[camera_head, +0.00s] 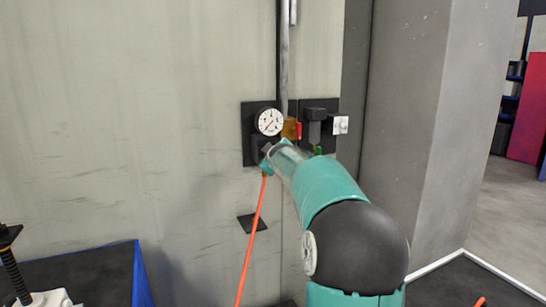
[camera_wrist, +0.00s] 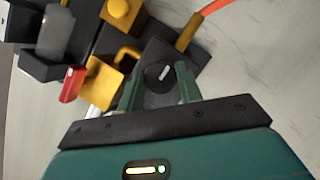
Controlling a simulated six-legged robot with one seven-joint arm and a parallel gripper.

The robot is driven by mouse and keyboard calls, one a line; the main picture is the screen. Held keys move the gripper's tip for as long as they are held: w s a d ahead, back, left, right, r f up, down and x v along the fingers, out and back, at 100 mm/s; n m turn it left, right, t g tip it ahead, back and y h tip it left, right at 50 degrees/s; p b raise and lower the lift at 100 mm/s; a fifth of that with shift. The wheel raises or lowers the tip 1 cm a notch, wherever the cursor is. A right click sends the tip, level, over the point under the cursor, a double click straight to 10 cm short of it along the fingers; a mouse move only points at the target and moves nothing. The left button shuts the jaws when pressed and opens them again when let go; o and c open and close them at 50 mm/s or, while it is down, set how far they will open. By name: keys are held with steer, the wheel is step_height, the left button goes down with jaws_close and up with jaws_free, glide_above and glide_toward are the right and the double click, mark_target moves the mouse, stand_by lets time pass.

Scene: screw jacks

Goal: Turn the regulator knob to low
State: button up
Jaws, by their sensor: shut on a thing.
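The regulator is a dark block on a black wall plate (camera_head: 248,115), with a round white gauge (camera_head: 269,121) above it. Its knob (camera_wrist: 162,73) is a black disc with a short white mark, seen in the wrist view. No low label is readable. My gripper (camera_wrist: 157,82) is shut on the knob, with one green finger on each side. In the head view my gripper (camera_head: 267,162) is at the regulator's lower front, and my arm hides the knob there.
An orange hose (camera_head: 252,233) hangs below the regulator. Right of the gauge are a brass fitting (camera_head: 290,129), a red handle (camera_head: 299,130) and a dark filter unit (camera_head: 316,120). A grey pillar (camera_head: 405,110) stands at right. A dark blue-edged table (camera_head: 105,272) is at lower left.

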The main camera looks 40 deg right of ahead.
steer(key=o, duration=1)
